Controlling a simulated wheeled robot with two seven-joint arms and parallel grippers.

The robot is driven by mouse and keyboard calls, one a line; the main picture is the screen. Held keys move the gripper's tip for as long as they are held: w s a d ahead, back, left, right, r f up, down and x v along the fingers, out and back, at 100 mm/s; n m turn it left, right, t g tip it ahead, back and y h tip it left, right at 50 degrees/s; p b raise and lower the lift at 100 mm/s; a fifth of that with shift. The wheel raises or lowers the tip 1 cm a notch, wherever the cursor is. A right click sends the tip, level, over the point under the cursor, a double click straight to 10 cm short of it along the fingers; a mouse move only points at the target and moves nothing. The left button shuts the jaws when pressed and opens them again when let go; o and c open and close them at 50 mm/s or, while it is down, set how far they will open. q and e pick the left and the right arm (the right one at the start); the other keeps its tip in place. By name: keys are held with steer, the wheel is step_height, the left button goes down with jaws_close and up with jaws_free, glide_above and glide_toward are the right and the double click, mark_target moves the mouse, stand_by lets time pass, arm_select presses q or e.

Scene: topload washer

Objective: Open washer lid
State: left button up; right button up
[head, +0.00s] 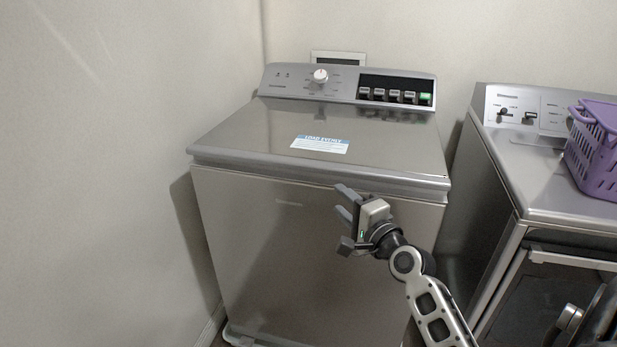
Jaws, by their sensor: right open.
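The grey top-load washer (290,245) stands ahead of me in the head view. Its flat lid (235,137) is shut and carries a white and blue label (319,144). The lid's front edge (300,172) runs across the top of the front panel. My right gripper (342,204) is open and empty, in front of the washer's front panel, just below the right half of the lid's front edge in the picture. I cannot tell whether a finger touches the washer. My left gripper is not in view.
A control panel (348,84) with a knob (320,75) rises behind the lid. A second grey machine (510,190) stands to the right with a purple basket (597,150) on top. A bare wall (90,170) is on the left.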

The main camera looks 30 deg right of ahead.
mark_target(307, 169)
steer(key=w, duration=0.5)
steer(key=w+d, duration=0.1)
steer(key=w, duration=0.9)
steer(key=shift+w+d+r+b, duration=0.1)
steer(key=shift+w+d+b, duration=0.05)
steer(key=shift+w+b, duration=0.25)
jaws_close()
